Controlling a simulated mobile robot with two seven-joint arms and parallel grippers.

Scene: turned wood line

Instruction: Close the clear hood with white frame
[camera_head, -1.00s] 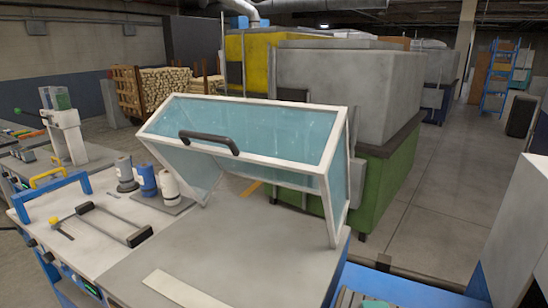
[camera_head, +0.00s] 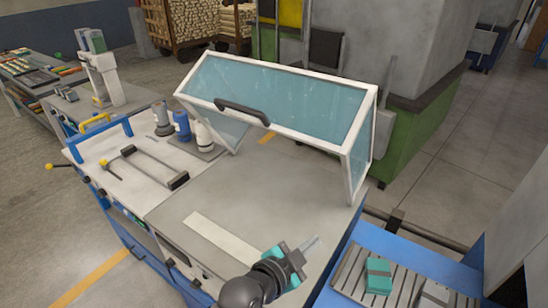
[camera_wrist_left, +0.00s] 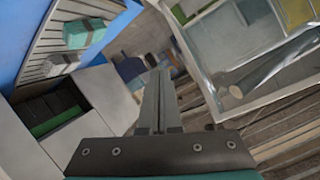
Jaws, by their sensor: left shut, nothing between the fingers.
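The clear hood with white frame (camera_head: 285,98) stands raised and tilted open over the grey bench top (camera_head: 270,195). Its dark handle (camera_head: 241,111) is on the upper front edge of the frame. In the left wrist view, a white frame with clear panes, likely the hood (camera_wrist_left: 235,50), shows at the upper right. My left gripper (camera_head: 316,243) is over the front right of the bench, below and to the right of the handle, apart from the hood. Its fingers (camera_wrist_left: 160,80) are together and empty. My right gripper is in neither view.
A pale flat strip (camera_head: 222,240) lies on the bench, left of my left gripper. A black-handled frame tool (camera_head: 150,165) and several bottles (camera_head: 182,125) are to the left. A slatted tray with a teal block (camera_head: 378,275) is at lower right.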

